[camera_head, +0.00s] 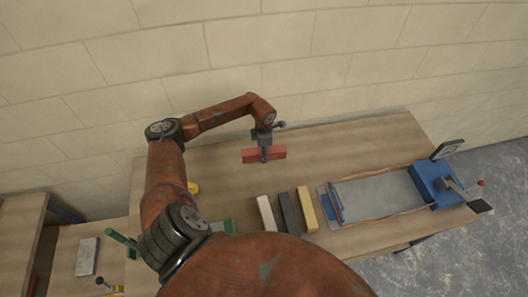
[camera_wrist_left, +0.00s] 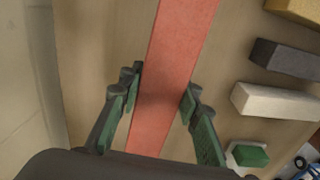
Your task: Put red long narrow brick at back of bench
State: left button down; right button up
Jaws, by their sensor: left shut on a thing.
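The red long narrow brick (camera_head: 279,153) is near the back of the wooden bench (camera_head: 352,143), lying roughly parallel to the wall. My left gripper (camera_head: 264,155) reaches down over its middle and is shut on it. In the left wrist view, the brick (camera_wrist_left: 174,60) runs between the two fingers of the gripper (camera_wrist_left: 164,95), which touch its sides. I cannot tell whether the brick rests on the bench or hangs just above it. My right gripper is not in view.
A white brick (camera_head: 266,214), a dark brick (camera_head: 289,213) and a yellow brick (camera_head: 306,209) lie in front of the red one. A blue machine (camera_head: 436,184) with a grey bed (camera_head: 375,196) stands at right. The block wall (camera_head: 330,50) rises behind the bench.

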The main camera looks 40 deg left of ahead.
pick_arm(q)
jog(key=b, duration=0.4)
send_over(264, 168)
notch_tip(264, 168, down, 7)
jog(key=shift+a+f, duration=0.1)
jog(key=shift+f+b, duration=0.5)
jog(key=shift+b, duration=0.05)
jog(key=shift+f+b, duration=0.4)
jog(key=shift+f, duration=0.1)
jog(key=c, duration=1.6)
grip_release()
jog(key=shift+o, duration=1.4)
jog(key=shift+s+f, duration=0.1)
